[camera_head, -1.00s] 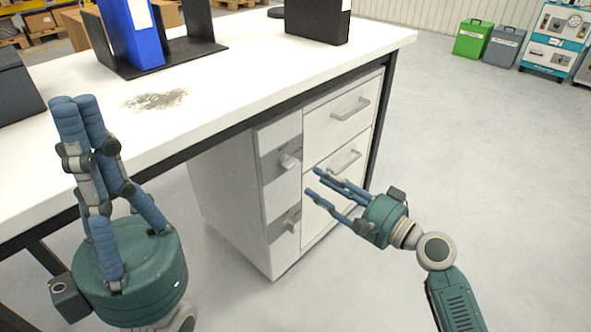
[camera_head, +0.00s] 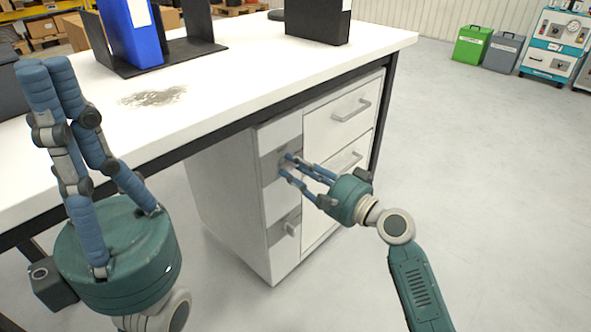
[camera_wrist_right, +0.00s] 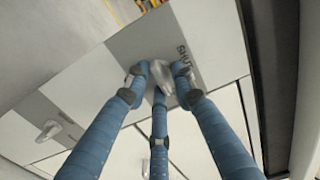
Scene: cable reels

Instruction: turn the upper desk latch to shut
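The upper desk latch is a light handle on a grey plate (camera_head: 269,167) on the narrow front of the white desk cabinet. In the right wrist view the latch handle (camera_wrist_right: 164,76) stands between my fingertips, with the word SHUT printed to its right. My right gripper (camera_head: 286,166) is at this latch, its three blue fingers spread around the handle; it also shows in the right wrist view (camera_wrist_right: 161,78). I cannot see a firm grip. In the head view the fingers mostly cover the handle. My left gripper (camera_head: 48,68) is raised, empty, above the desk's front edge.
A lower latch (camera_head: 292,228) sits below on the same cabinet front. Drawers with bar handles (camera_head: 352,110) are to its right. The white desktop (camera_head: 225,85) overhangs the cabinet and carries binders (camera_head: 131,30). The floor at right is clear up to the bins.

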